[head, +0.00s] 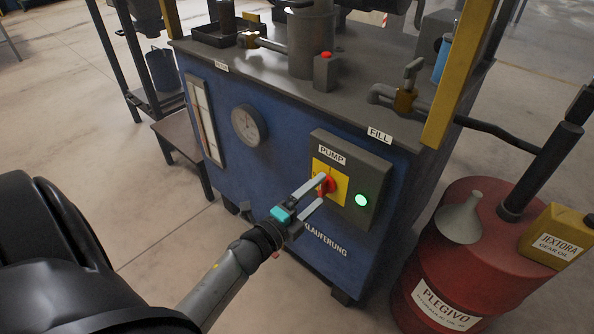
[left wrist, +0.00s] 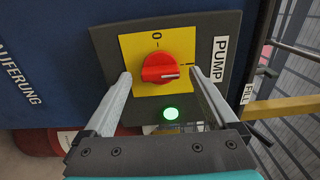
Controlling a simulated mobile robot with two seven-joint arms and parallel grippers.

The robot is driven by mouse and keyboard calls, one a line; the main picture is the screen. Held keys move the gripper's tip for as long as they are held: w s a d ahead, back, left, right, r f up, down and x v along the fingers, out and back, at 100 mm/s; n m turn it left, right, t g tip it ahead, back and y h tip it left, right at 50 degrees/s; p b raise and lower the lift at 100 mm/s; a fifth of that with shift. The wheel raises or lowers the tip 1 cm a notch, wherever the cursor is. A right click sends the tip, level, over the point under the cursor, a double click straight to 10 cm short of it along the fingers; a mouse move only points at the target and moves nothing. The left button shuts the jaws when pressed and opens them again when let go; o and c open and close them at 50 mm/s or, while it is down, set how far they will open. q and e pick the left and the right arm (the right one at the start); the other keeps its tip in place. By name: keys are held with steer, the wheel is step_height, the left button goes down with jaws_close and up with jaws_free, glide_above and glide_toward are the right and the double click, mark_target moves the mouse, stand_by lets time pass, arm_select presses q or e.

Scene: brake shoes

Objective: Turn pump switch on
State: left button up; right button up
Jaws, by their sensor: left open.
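The pump switch is a red rotary knob (head: 328,187) on a yellow plate (head: 341,190), set in a dark grey box labelled PUMP on the blue cabinet. In the left wrist view the knob (left wrist: 160,68) has its white mark pointing right, towards the line mark and away from the 0 at the top. A round lamp (head: 361,200) beside the plate glows green; it also shows in the left wrist view (left wrist: 171,113). My left gripper (head: 317,191) is open, its fingers on either side of the knob. I cannot tell whether they touch it. My right gripper is out of view.
The blue cabinet (head: 270,165) carries a gauge (head: 249,126), pipes and a small box with a red button (head: 326,70) on top. A red drum (head: 455,260) with a funnel (head: 460,218) and yellow can (head: 556,236) stands at right.

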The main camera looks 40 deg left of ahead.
arm_select(q)
steer(key=s+a+p, duration=0.1)
steer(key=s+p, duration=0.2)
steer(key=s, duration=1.1)
steer(key=shift+s, duration=0.4)
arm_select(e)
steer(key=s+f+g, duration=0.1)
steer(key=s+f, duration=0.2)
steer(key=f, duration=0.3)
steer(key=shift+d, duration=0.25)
arm_select(q)
steer(key=shift+a, duration=0.1)
